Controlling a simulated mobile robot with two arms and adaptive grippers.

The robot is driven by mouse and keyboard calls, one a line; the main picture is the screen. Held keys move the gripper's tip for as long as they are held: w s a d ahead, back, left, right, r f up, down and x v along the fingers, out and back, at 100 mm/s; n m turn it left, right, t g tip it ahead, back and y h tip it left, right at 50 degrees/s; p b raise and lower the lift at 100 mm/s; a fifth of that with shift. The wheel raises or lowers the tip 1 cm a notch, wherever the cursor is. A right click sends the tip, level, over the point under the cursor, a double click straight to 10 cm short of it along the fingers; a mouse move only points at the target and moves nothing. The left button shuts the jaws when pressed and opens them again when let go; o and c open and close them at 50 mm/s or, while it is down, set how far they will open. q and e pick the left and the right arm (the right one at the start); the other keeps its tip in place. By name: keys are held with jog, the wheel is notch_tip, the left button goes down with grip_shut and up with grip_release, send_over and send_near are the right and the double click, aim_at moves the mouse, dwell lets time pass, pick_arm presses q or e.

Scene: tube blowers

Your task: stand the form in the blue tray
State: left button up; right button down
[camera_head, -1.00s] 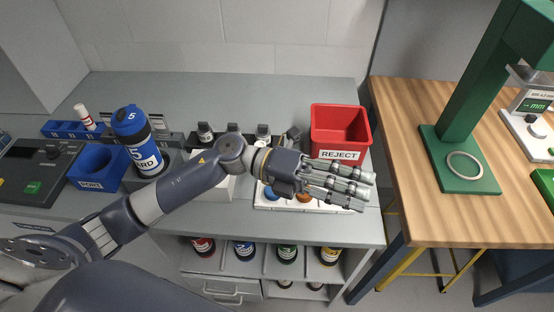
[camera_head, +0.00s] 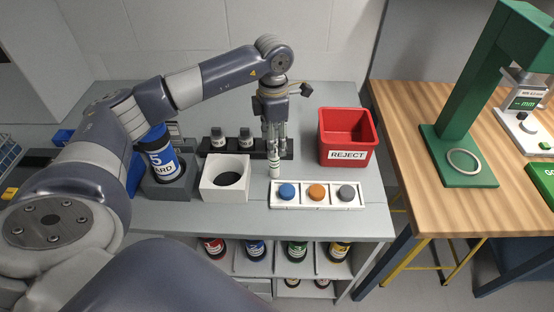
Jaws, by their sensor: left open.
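My left gripper (camera_head: 274,150) points straight down, open, at the right part of a black rack (camera_head: 261,146). Two dark-capped pieces (camera_head: 217,138) (camera_head: 245,138) stand upright in the rack, left of the gripper. A pale upright cylinder with dark marks (camera_head: 275,170) shows at the fingertips; I cannot tell whether it is a form or whether the fingers touch it. My right gripper is out of view.
A white box with a round dark opening (camera_head: 206,190), a panel with blue, orange and grey buttons (camera_head: 335,201) and a red REJECT bin (camera_head: 346,158) are nearby. A blue canister (camera_head: 162,160) stands at left. The grey counter behind the bin is clear.

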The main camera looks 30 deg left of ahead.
aim_at(274, 163)
pick_arm(q)
notch_tip(274, 163, down, 2)
jog(key=shift+f+p, duration=0.6)
notch_tip(274, 163, down, 4)
jog(key=shift+w+r+p, duration=0.1)
jog(key=shift+r+p, duration=0.05)
jog(key=shift+p, duration=0.65)
jog(key=shift+f, duration=0.4)
jog(key=shift+c, duration=0.4)
jog(key=c, duration=0.8)
jog(key=shift+c, duration=0.4)
jog(key=shift+r, duration=0.1)
